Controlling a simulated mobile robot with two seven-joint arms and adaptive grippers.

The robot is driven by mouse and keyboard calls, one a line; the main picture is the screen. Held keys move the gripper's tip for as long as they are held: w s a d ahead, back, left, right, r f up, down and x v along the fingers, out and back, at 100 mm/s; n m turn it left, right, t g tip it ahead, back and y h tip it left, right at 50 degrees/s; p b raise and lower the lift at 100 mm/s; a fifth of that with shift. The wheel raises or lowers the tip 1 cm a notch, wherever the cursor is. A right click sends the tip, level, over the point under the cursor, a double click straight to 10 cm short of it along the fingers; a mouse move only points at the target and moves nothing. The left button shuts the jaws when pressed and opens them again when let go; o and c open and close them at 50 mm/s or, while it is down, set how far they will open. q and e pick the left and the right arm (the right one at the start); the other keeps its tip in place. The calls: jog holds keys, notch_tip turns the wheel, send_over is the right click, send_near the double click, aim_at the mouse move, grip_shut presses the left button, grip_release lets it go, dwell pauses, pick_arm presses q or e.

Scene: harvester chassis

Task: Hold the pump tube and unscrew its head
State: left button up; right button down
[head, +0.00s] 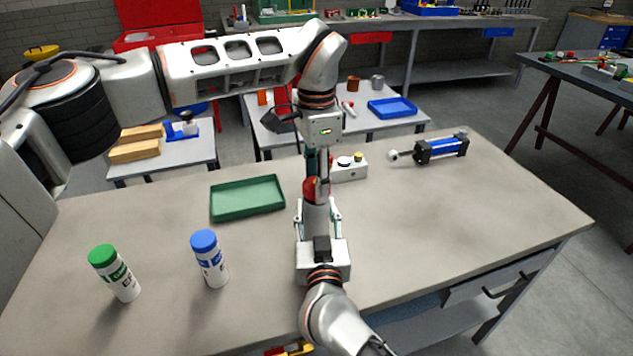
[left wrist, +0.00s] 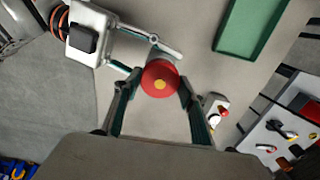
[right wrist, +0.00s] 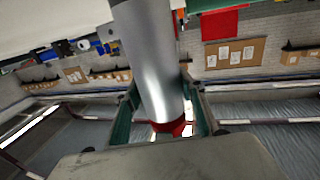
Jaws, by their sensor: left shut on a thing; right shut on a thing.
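The pump tube (head: 316,216) is a silver cylinder standing about upright. Its red head (head: 314,188) is on top. My right gripper (head: 318,212) comes from the front edge and is shut on the tube; the tube (right wrist: 150,65) also shows between its fingers in the right wrist view, with the red head (right wrist: 172,128) at one end. My left gripper (head: 318,178) points down from above and is shut on the red head. In the left wrist view the head (left wrist: 160,78) is round, with a yellow centre, between the left fingers. The tube's lower end is hidden in the head view.
A green tray (head: 247,198) lies left of the grippers. A green-capped bottle (head: 118,275) and a blue-capped bottle (head: 211,260) stand at front left. A button box (head: 349,172) and a blue cylinder unit (head: 442,148) sit behind and right.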

pick_arm(q)
jog(key=shift+r, duration=0.5)
jog(key=shift+r, duration=0.1)
jog(key=shift+r, duration=1.9)
pick_arm(e)
jog(key=c, duration=1.2)
grip_release()
